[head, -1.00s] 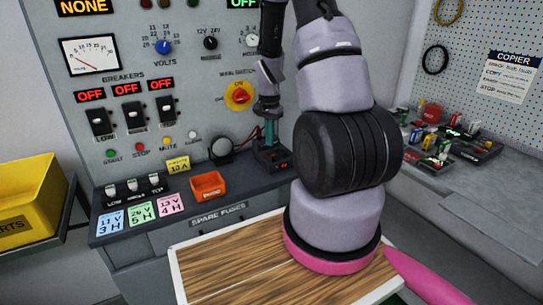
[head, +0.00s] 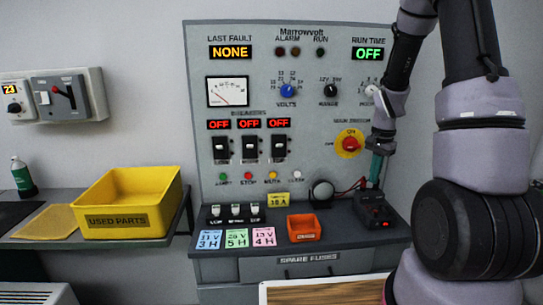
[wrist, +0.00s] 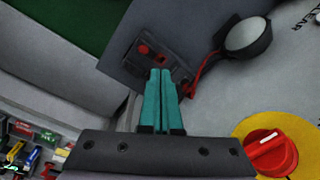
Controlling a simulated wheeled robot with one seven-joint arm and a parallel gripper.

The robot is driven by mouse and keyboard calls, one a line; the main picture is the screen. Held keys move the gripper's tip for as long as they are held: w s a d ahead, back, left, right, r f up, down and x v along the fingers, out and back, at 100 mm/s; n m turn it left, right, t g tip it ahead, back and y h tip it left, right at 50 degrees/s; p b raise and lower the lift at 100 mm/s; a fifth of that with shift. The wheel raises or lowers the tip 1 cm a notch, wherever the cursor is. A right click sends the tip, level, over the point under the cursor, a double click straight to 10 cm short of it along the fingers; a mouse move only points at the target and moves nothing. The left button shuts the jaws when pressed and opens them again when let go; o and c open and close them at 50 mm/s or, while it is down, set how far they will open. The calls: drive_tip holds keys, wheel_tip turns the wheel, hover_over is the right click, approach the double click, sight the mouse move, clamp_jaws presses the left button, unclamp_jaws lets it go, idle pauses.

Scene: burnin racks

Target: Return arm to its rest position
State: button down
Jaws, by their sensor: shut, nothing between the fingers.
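My gripper (head: 376,168) hangs at the right side of the grey test panel (head: 215,168), fingers pointing down. It is just right of the yellow and red main switch (head: 349,144) and above a small black box (head: 375,210) on the bench. Its teal fingers are together with nothing between them; in the wrist view my gripper (wrist: 160,85) also shows shut. My arm reaches up from the gripper and bends down on the right of the head view. Whether the fingertips touch the box cannot be told.
The bench holds an orange bin (head: 304,228), coloured cards and a round dark lamp-like part (head: 321,194). A yellow used parts bin (head: 127,203) stands on the left shelf. A wooden top (head: 330,292) lies in front. The wrist view shows a red lead (wrist: 206,72) beside the fingers.

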drive_tip(key=s+a+r+n+t, duration=0.2)
drive_tip(key=s+a+r, duration=0.1)
drive_tip(key=r, duration=0.6)
drive_tip(key=s+a+r+n+t, duration=0.1)
drive_tip(key=s+a+r, duration=0.2)
drive_tip(key=r, duration=0.6)
drive_tip(key=s+a+r+n+t+y, duration=0.1)
drive_tip(key=s+a+r+n+t, duration=0.2)
drive_tip(key=s+a+r, duration=0.3)
drive_tip(key=s+r, duration=0.4)
drive_tip(key=s, duration=0.3)
drive_tip(key=shift+s+n+t+y, duration=0.3)
drive_tip(key=shift+n+y, duration=0.1)
